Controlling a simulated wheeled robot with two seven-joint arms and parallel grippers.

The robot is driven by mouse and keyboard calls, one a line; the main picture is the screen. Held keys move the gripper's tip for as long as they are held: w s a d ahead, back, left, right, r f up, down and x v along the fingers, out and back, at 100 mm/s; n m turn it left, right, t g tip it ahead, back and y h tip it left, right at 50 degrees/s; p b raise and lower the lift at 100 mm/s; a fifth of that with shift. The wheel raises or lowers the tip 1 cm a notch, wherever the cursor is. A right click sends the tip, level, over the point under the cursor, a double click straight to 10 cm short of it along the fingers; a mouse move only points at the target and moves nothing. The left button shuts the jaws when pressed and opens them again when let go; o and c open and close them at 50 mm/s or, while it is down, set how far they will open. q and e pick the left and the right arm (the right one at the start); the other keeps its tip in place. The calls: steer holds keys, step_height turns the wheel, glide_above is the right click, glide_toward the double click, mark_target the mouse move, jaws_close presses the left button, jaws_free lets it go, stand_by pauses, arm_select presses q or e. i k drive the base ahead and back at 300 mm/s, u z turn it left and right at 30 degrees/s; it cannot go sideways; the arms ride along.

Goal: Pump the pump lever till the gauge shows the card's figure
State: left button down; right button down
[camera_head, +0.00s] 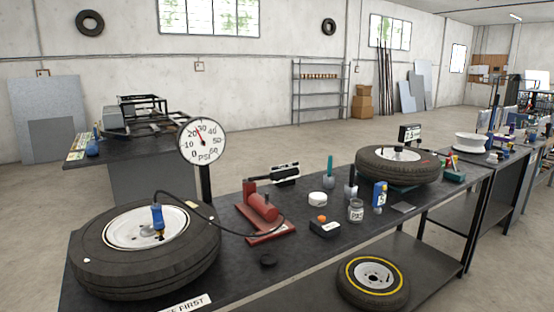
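A red pump (263,207) lies on the dark workbench, with a red upright block (249,187) at its left end. A black and white bar-shaped part (285,174) lies just behind the pump; I cannot tell whether it is the lever. A round white PSI gauge (202,141) stands on a dark post; its red needle points up and slightly left, roughly between 20 and 30. A dark hose (222,232) runs between the pump and the tyre (140,270) at front left. A small dark sign (410,133) bears a figure too small to read surely. Neither gripper shows.
A second tyre (399,166) lies on the bench's right part. A white tape roll (318,198), a small orange-topped black box (325,228), a jar (356,211) and a blue can (380,195) stand between. A wheel (373,281) rests on the lower shelf. A partly cut label (187,303) is at the front edge.

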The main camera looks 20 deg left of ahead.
mark_target(275, 175)
steer(key=z, duration=0.4)
steer(key=i, duration=1.6)
steer(key=u, duration=0.45)
